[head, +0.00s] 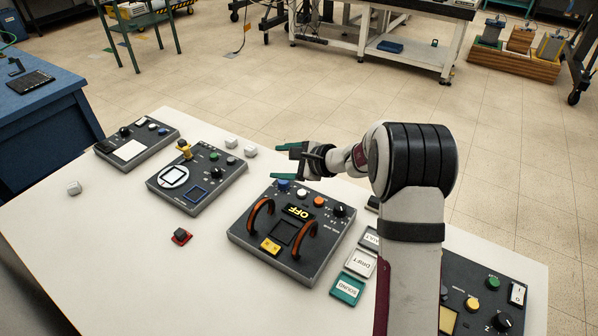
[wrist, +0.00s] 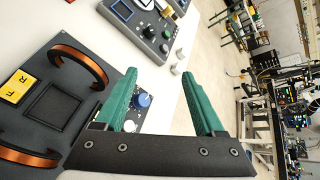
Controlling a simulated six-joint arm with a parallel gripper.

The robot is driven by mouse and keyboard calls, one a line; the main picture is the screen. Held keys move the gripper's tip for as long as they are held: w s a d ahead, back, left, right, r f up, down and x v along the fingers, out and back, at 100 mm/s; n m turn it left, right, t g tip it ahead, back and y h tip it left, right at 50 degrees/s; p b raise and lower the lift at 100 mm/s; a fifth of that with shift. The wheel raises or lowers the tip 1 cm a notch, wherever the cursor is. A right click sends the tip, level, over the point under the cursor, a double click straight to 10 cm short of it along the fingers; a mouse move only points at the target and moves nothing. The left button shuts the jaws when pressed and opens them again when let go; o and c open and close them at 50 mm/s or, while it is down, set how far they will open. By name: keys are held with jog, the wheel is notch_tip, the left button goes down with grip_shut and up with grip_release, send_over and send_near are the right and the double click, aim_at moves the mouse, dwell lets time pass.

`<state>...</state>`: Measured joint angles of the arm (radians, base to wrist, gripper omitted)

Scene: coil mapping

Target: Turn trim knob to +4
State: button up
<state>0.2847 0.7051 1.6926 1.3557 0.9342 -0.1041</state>
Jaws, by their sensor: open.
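My gripper (head: 283,163) is open and empty, with green fingers. It is above the far edge of the middle panel (head: 238,238) in the head view. In the wrist view my gripper (wrist: 158,76) shows its two fingers spread apart, with a blue button (wrist: 142,101) just beside the left finger. No label reading "trim" is legible. Black knobs show on the middle panel (head: 340,211), the left-centre panel (head: 217,172), the far-left panel (head: 125,132) and the right panel (head: 503,321). I cannot tell which one is the trim knob, nor its setting.
The middle panel carries two orange coil arches (head: 262,214) and an OFF display (head: 298,211). Label tiles (head: 347,288) lie to its right. The table's front left is mostly clear.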

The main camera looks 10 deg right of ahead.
jog(key=s+a+n+g, duration=0.1)
jog(key=a+n+g, duration=0.2)
jog(key=n, duration=0.5)
jog(key=n+g+h, duration=0.2)
jog(key=n+h, duration=0.5)
jog(key=n, duration=0.7)
send_near(283, 183)
jog(key=shift+m, duration=0.3)
jog(key=x, duration=0.4)
jog(key=w+x, duration=0.1)
jog(key=x, duration=0.4)
jog(key=shift+d+r, duration=0.1)
jog(key=shift+r, duration=0.15)
jog(key=shift+c, duration=0.2)
grip_shut()
